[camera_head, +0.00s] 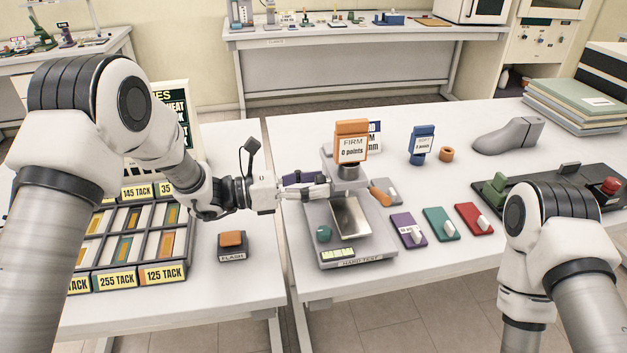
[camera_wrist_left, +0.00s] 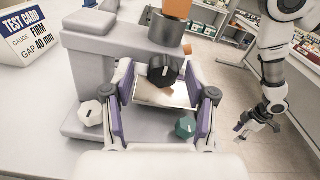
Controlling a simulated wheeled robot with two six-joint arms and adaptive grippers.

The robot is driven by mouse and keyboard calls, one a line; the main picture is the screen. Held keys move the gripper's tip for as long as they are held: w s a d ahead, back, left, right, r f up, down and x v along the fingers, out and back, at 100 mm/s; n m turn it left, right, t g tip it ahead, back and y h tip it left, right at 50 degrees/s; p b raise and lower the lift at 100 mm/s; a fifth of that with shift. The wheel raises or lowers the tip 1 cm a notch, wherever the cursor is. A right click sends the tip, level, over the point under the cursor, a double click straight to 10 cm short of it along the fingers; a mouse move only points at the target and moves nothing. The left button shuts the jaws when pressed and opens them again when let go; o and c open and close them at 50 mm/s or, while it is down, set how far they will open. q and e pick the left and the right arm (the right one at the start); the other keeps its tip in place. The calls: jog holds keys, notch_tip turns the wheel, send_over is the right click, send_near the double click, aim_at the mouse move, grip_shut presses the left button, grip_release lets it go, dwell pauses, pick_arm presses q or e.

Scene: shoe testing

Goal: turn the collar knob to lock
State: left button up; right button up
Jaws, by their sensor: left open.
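The hardness tester (camera_head: 330,240) stands on the right table, with an orange FIRM block (camera_head: 352,140) on top. In the left wrist view, a black knob with a white mark (camera_wrist_left: 163,71) faces me on the tester, below the orange block (camera_wrist_left: 176,9). It looks like the collar knob. My left gripper (camera_head: 322,187) is at the tester's left side. In the left wrist view its purple fingers (camera_wrist_left: 160,100) are spread apart, with the black knob framed beyond them and nothing held. A white knob (camera_wrist_left: 90,113) and a green knob (camera_wrist_left: 185,127) sit low beside the fingers.
Purple (camera_head: 409,231), green (camera_head: 440,224) and red (camera_head: 473,219) blocks lie right of the tester. A grey shoe last (camera_head: 508,136) and a blue weight (camera_head: 420,145) are behind. My right gripper (camera_wrist_left: 256,127) is off to the right, small in the wrist view.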

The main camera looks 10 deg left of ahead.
pick_arm(q)
jog(key=shift+s+r, duration=0.1)
jog(key=shift+s, duration=0.1)
jog(key=shift+c, duration=0.7)
grip_shut()
